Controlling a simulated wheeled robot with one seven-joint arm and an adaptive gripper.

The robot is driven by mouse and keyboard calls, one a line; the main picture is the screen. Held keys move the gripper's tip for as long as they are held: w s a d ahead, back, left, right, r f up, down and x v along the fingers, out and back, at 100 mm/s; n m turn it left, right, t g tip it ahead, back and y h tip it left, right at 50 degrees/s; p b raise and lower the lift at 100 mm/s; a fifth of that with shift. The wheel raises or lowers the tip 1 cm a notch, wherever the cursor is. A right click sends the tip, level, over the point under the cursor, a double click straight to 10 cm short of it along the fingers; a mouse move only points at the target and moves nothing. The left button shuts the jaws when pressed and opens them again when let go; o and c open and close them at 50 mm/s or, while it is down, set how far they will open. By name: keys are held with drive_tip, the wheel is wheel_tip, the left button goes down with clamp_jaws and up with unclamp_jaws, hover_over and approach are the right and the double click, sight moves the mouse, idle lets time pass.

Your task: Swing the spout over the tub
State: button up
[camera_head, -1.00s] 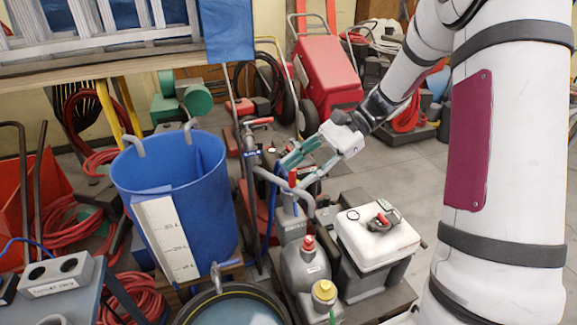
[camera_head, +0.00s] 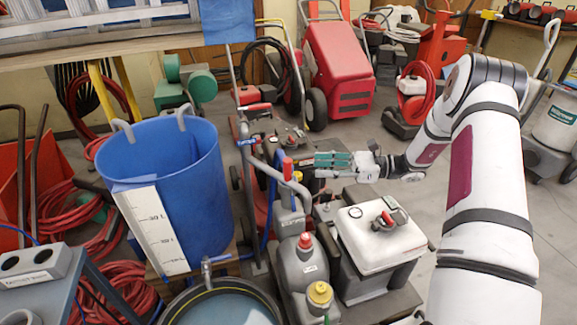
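The grey curved spout (camera_head: 268,168) rises from a grey block behind the grey bottle, and its free end points left. A short red-tipped piece (camera_head: 288,168) stands up beside it. The large blue tub (camera_head: 185,215), with a white level scale on its front, stands to the left of the spout. My gripper (camera_head: 316,163) comes in from the right, fingers level and pointing left, just right of the spout. Its green-padded fingers look apart and empty. I cannot tell whether they touch the spout.
A grey bottle with a red cap (camera_head: 305,240), a yellow-capped container (camera_head: 319,294) and a white-topped canister (camera_head: 378,238) stand below my gripper. A round water-filled vessel (camera_head: 222,312) is at the bottom.

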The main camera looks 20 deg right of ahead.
sight(287, 166)
drive_tip(key=x, duration=1)
clamp_jaws()
